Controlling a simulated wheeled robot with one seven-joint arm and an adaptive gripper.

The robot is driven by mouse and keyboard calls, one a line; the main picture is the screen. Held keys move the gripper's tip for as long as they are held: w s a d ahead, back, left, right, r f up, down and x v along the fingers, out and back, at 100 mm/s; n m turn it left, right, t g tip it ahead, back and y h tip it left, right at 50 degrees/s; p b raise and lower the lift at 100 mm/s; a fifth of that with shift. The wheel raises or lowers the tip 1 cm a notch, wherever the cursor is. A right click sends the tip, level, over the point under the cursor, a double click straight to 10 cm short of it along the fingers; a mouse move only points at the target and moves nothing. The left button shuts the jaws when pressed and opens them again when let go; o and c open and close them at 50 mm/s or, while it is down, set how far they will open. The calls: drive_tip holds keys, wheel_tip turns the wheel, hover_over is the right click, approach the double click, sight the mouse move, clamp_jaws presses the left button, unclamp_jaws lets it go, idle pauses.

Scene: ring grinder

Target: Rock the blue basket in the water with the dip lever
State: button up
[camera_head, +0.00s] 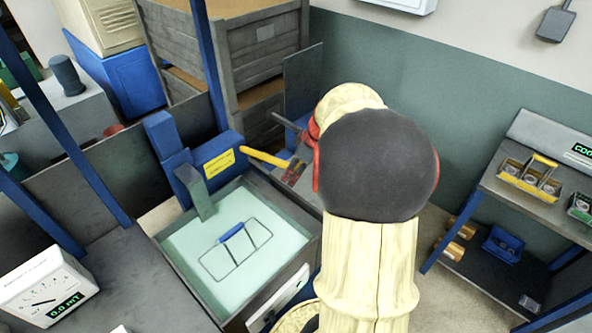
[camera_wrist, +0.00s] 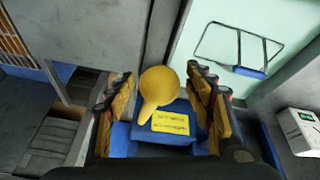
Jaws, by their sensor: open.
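The dip lever (camera_head: 262,158) is a yellow bar sticking out from a blue housing beside the tank. In the wrist view its rounded yellow end (camera_wrist: 160,86) shows between the two fingers of my gripper (camera_wrist: 163,97), with gaps on both sides. My gripper also shows in the head view (camera_head: 292,170), by the lever's end, partly hidden by my arm. It is open and empty. The blue basket (camera_head: 231,233) shows as a wire frame with a blue handle in the pale water; it also shows in the wrist view (camera_wrist: 250,72).
The grey water tank (camera_head: 275,284) stands in the middle. The blue housing (camera_head: 214,152) with a yellow label is at its back. A shelf (camera_head: 542,195) with boxes is on the right, a gauge (camera_head: 45,288) at lower left, and wooden crates (camera_head: 265,55) behind.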

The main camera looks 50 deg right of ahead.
drive_tip(key=shift+c, duration=1.1)
drive_tip(key=c, duration=1.1)
clamp_jaws()
